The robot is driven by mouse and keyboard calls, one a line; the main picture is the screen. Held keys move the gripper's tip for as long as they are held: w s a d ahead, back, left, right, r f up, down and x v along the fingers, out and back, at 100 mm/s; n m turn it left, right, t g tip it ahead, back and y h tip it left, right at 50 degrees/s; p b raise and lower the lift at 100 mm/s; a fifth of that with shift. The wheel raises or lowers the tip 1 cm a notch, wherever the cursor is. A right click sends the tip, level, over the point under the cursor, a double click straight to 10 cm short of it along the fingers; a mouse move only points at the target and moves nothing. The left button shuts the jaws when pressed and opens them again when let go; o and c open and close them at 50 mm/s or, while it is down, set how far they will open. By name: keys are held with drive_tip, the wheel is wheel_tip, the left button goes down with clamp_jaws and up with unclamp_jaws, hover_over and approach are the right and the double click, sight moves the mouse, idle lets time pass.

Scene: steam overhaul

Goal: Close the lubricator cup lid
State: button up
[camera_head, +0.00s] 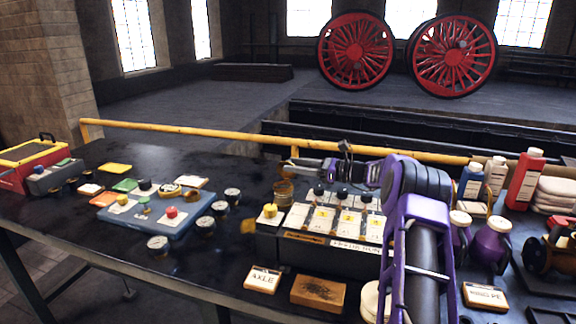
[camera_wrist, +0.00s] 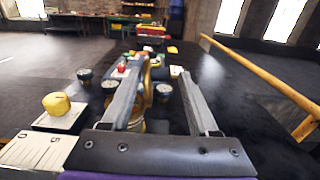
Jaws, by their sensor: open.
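The lubricator cup (camera_head: 284,191) is a small brass-coloured cup at the back of the bench, beside the grey labelled box. Its lower part also shows in the wrist view (camera_wrist: 136,126), partly hidden behind my left finger. A thin brass piece (camera_wrist: 148,78), which looks like its lid standing raised, rises beside that finger. My gripper (camera_head: 287,168) is just above the cup, reaching in from the right. In the wrist view my gripper (camera_wrist: 166,74) has its fingers apart with nothing held between them. I cannot tell whether a finger touches the lid.
The grey box (camera_head: 325,234) with knobs and a yellow cube stands right of the cup. A blue-grey tray (camera_head: 150,217) and several small round tins lie to the left. A yellow rail (camera_head: 220,133) runs along the back edge. Bottles (camera_head: 524,182) crowd the right.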

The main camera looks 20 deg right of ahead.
drive_tip(key=shift+x, duration=1.3)
clamp_jaws()
